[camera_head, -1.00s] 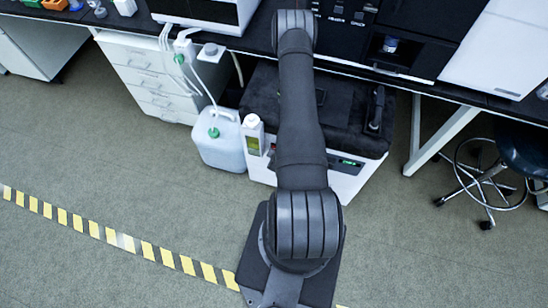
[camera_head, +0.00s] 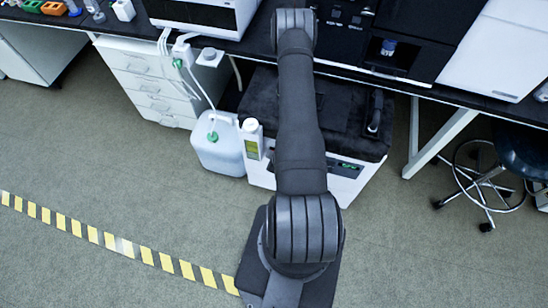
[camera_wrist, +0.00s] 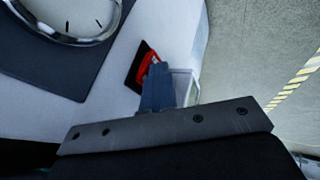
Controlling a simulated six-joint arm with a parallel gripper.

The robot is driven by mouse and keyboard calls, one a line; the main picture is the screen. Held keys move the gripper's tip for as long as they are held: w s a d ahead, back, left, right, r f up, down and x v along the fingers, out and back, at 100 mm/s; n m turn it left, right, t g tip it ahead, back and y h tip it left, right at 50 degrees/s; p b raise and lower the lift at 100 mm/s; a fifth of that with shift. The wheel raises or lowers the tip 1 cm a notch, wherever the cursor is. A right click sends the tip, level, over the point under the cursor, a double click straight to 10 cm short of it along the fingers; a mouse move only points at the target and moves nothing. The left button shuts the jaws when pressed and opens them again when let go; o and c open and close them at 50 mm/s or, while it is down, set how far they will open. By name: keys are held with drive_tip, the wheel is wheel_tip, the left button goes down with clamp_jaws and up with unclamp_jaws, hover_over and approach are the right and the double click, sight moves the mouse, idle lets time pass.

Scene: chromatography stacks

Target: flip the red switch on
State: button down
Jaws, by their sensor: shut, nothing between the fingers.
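The red switch (camera_wrist: 147,66) shows in the wrist view as a red rocker in a black surround on a white panel. My gripper (camera_wrist: 157,74) has its bluish fingers closed together with nothing between them. The fingertips overlap the lower right part of the switch in the picture and hide some of it; I cannot tell whether they touch it. In the head view neither the switch nor the gripper can be made out; my own arm stretches up the middle.
A round metal-rimmed part (camera_wrist: 75,15) on a dark plate lies at upper left of the wrist view. In the head view, a white jug (camera_head: 217,150) and a white bottle (camera_head: 252,138) stand left of my arm, and a stool (camera_head: 500,175) at right. Open floor lies at left.

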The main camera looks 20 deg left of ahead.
drive_tip(key=shift+w, duration=0.15)
drive_tip(key=s+d+r, duration=0.3)
drive_tip(key=s+r, duration=0.5)
drive_tip(key=shift+s+d+r, duration=0.3)
drive_tip(key=shift+s+r, duration=0.05)
drive_tip(key=shift+s, duration=0.05)
drive_tip(key=shift+f, duration=0.15)
drive_tip(key=shift+s+f, duration=0.15)
drive_tip(key=shift+f, duration=0.35)
